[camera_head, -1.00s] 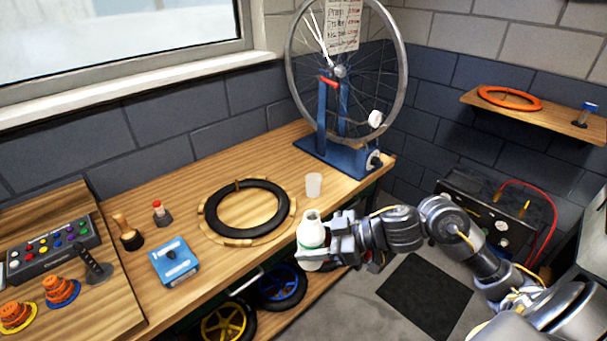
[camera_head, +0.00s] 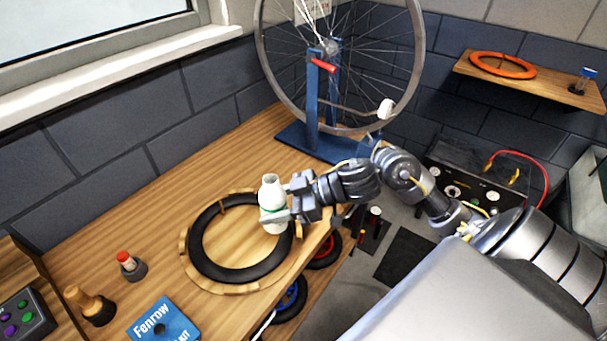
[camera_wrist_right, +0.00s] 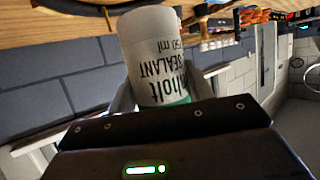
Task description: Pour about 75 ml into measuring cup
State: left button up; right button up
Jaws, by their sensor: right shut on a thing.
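A white sealant bottle (camera_head: 271,190) with a green band stands about upright in my right gripper (camera_head: 284,205), over the right part of the black tyre. My right gripper is shut on its body. In the right wrist view the bottle (camera_wrist_right: 152,45) shows between the fingers, its dark lettering, including "SEALANT", upside down in the picture. The measuring cup cannot be seen now; my right gripper and forearm cover part of the bench right of the tyre. My left gripper is not in view.
The black tyre (camera_head: 197,228) lies on a wooden ring on the bench (camera_head: 165,205). A wheel stand (camera_head: 312,110) is at the back. A red-topped bottle (camera_head: 128,264), a wooden-handled tool (camera_head: 90,304) and a blue box (camera_head: 163,322) are at the front left.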

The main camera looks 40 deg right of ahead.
jog(key=shift+w, duration=0.2)
jog(key=w+d+r+m+t+h+p, duration=0.2)
jog(key=w+m+p, duration=0.1)
jog(key=w+p, duration=0.4)
jog(key=d+f+m+t+h+p, duration=0.1)
jog(key=d+f+p, duration=0.1)
jog(key=d+f+m+t+h+p, duration=0.1)
jog(key=d+f+m+h+p, duration=0.1)
jog(key=f+p, duration=0.1)
jog(key=d+f+m+t+h+p, duration=0.1)
jog(key=d+f+p, duration=0.1)
jog(key=f, duration=0.1)
jog(key=shift+s+h, duration=0.35)
jog(key=shift+h, duration=0.05)
jog(key=shift+f+m, duration=0.15)
jog(key=shift+m, duration=0.15)
